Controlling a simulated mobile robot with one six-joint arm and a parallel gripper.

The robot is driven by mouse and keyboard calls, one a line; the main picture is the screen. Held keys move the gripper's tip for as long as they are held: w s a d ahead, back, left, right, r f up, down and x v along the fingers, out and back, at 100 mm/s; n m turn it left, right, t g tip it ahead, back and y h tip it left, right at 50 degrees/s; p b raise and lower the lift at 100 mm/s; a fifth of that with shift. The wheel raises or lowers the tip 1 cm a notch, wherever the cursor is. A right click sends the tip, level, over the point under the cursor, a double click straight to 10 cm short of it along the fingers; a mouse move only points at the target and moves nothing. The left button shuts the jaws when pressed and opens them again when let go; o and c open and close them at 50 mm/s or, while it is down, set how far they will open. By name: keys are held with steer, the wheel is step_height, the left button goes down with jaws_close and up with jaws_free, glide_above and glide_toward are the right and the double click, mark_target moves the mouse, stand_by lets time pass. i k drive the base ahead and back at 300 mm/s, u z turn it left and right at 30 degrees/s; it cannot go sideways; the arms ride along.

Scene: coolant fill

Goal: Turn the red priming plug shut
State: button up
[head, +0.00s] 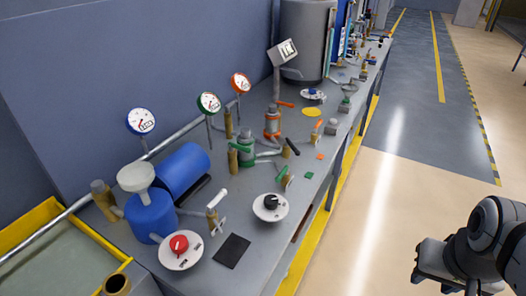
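The red priming plug (179,243) is a small red knob on a round white dial plate (178,263) with dark marks. It sits at the near left part of the grey bench, in front of a blue container with a white top (150,215). Its exact turn angle is too small to read. My gripper (432,264) shows at the lower right, over the floor and well clear of the bench. It is far to the right of the plug and touches nothing that I can see. Its fingers are too unclear to tell open from shut.
A black knob on a white dial (270,207) is right of the plug. A dark flat square (231,250) lies between them. A white-handled valve (213,215) stands close behind the plug. Gauges, pumps and valves line the bench (316,178). The floor (375,220) alongside is clear.

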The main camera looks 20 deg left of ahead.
mark_target(179, 244)
steer(key=u, duration=1.7)
